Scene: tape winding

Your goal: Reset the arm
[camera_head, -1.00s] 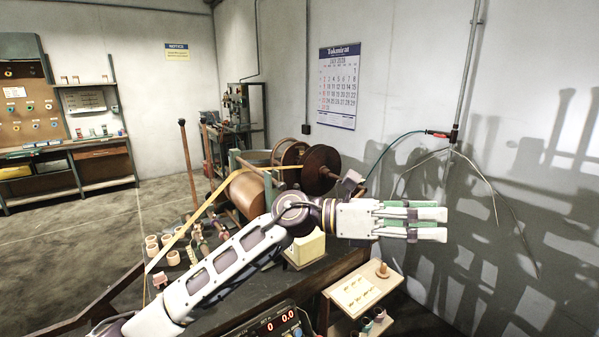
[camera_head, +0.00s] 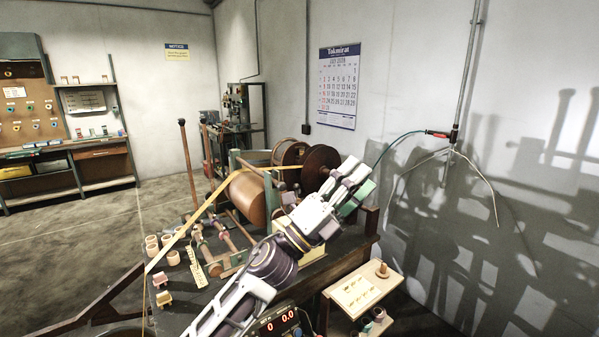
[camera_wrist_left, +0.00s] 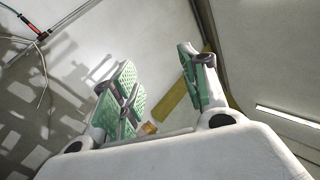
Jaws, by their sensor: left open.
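My left gripper (camera_head: 357,186) is raised over the right end of the winding bench and points up and to the right, toward the wall. Its green-padded fingers (camera_wrist_left: 165,95) are apart with nothing between them in the left wrist view. The gripper stands in front of the right part of the winding machine in the head view, beside the dark reel (camera_head: 320,165). My left arm comes in from the bottom and hides part of the bench top. My right gripper does not show.
The copper-coloured drum (camera_head: 247,197) carries a tan tape strip. Several small cups (camera_head: 172,258) stand on the bench's left. A digital display (camera_head: 277,325) is at the bottom. A small side table (camera_head: 362,292) stands at right. A green hose (camera_head: 395,142) hangs at the wall.

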